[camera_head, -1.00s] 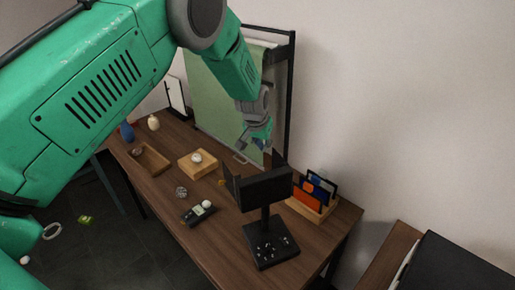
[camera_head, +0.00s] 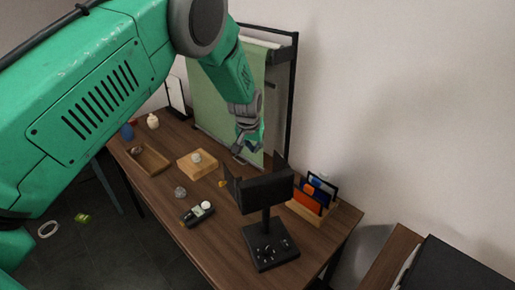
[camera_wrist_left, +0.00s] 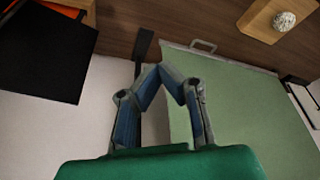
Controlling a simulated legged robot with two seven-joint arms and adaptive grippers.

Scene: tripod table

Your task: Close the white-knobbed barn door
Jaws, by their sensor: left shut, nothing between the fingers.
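A black lamp-like head (camera_head: 265,188) stands on a post over a black base (camera_head: 268,246) on the table. Dark flaps, which look like barn doors, stick up at its left side (camera_head: 232,186) and its back right (camera_head: 281,168). I cannot make out a white knob on either flap. My left gripper (camera_head: 240,151) is shut and empty, above and behind the lamp, in front of the green sheet. In the left wrist view its fingertips (camera_wrist_left: 161,68) meet, and a black panel (camera_wrist_left: 45,50), probably part of the lamp, lies apart at the left. My right gripper is out of view.
A green sheet (camera_head: 212,105) hangs on a black frame (camera_head: 291,100) behind. On the table (camera_head: 225,240) are a wooden block (camera_head: 197,167), a tray (camera_head: 150,160), a dark device (camera_head: 195,217) and a card holder (camera_head: 305,208) close right of the lamp.

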